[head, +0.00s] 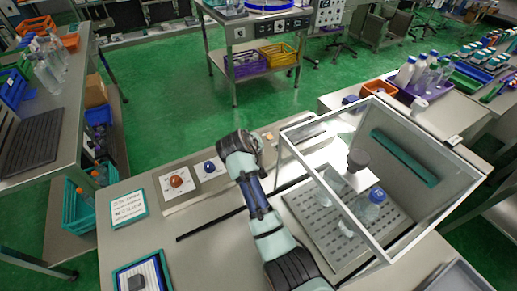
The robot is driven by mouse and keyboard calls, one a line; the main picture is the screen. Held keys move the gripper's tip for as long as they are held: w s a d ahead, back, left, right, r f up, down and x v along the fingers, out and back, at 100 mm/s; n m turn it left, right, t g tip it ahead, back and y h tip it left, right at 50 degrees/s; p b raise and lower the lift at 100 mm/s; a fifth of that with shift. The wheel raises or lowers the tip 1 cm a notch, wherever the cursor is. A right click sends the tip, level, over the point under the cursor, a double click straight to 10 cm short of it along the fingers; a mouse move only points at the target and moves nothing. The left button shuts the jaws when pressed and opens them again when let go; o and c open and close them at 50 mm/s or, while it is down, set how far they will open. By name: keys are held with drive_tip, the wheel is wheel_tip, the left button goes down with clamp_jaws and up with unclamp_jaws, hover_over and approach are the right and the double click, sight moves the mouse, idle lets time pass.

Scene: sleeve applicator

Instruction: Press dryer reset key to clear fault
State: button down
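A pale control panel strip (190,193) runs along the back of the steel bench. On it an orange-brown round key (177,181) and a blue round key (209,167) sit on white label plates. A small orange key (268,136) shows further right, just past my arm's end. The label text is too small to read, so I cannot tell which one is the dryer reset key. My gripper (240,147) is at the panel, right of the blue key. My own wrist hides its fingertips and part of the panel, so contact and opening cannot be seen.
A clear-walled enclosure (436,165) stands right of my arm, with a nozzle (358,160) above a blue-capped bottle (371,204) on a perforated plate. A teal-framed sign (128,207) and a tablet-like board (142,277) lie left. The bench between them and my arm is mostly clear.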

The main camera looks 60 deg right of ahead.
drive_tip(key=shift+f, duration=0.45)
idle(0.6)
drive_tip(key=shift+r+p, duration=0.85)
drive_tip(key=shift+p, duration=0.2)
wheel_tip(320, 180, up, 5)
drive_tip(key=p, duration=0.5)
drive_tip(key=shift+r, duration=0.1)
idle(0.4)
